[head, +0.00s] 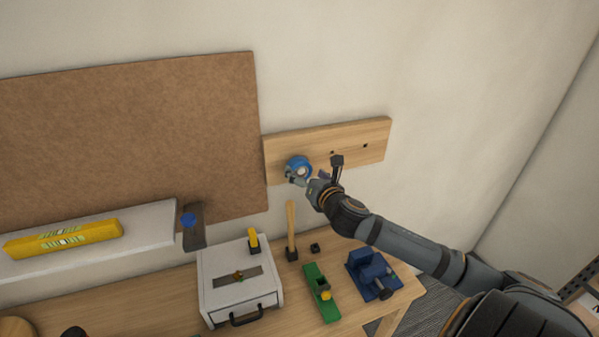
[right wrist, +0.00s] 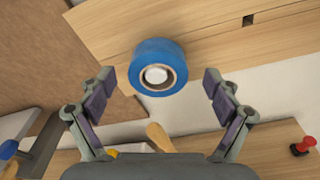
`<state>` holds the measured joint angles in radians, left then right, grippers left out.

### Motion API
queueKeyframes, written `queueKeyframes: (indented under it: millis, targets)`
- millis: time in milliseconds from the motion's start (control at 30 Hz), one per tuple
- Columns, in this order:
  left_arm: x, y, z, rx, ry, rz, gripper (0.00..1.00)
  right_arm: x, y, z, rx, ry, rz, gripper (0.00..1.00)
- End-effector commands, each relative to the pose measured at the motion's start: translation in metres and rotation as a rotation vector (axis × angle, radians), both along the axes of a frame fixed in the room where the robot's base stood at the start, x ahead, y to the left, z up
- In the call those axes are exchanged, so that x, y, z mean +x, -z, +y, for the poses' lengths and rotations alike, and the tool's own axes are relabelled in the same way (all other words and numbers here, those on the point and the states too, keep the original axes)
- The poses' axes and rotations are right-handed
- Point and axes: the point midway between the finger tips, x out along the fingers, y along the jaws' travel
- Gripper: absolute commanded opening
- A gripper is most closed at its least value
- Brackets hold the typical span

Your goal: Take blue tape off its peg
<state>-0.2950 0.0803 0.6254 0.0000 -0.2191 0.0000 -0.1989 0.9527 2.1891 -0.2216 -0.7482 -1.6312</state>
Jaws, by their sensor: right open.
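The blue tape (head: 298,164) hangs on a peg of the wooden peg board (head: 372,137) on the wall. In the right wrist view the blue tape (right wrist: 158,53) faces me, with the pale round end of the peg in its hole. My right gripper (head: 296,178) is at the tape in the head view. In the right wrist view the right gripper (right wrist: 158,84) is open, its fingers spread to the left and right of the tape, apart from it. My left gripper is not in view.
Below is a wooden workbench (head: 150,297) with a white box (head: 240,297), a mallet (head: 291,232), a green plane (head: 320,291) and a blue vise (head: 372,273). A shelf (head: 150,228) at the left bears a yellow level (head: 65,238). A brown board (head: 130,140) covers the wall at left.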

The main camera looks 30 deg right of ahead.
Motion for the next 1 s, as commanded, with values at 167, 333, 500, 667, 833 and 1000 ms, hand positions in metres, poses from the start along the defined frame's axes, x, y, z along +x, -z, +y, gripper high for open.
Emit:
queueKeyframes:
  millis: [167,333,500,667,833,1000]
  targets:
    - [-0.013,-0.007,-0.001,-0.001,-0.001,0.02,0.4,0.021,-0.001,-0.003,0.01,0.004,-0.003,0.9]
    - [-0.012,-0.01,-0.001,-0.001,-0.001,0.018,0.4,0.035,0.003,-0.005,0.004,0.001,0.0,0.9]
    - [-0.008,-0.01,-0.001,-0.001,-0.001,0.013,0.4,0.037,0.004,-0.005,0.0,-0.001,0.001,0.9]
    - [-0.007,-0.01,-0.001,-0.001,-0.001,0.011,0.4,0.036,0.005,-0.005,-0.001,0.0,0.001,0.8]
    - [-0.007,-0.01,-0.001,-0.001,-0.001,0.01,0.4,0.036,0.005,-0.005,0.0,0.0,0.001,0.57]
    - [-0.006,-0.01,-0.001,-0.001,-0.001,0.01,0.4,0.036,0.005,-0.005,0.0,0.0,0.001,0.34]
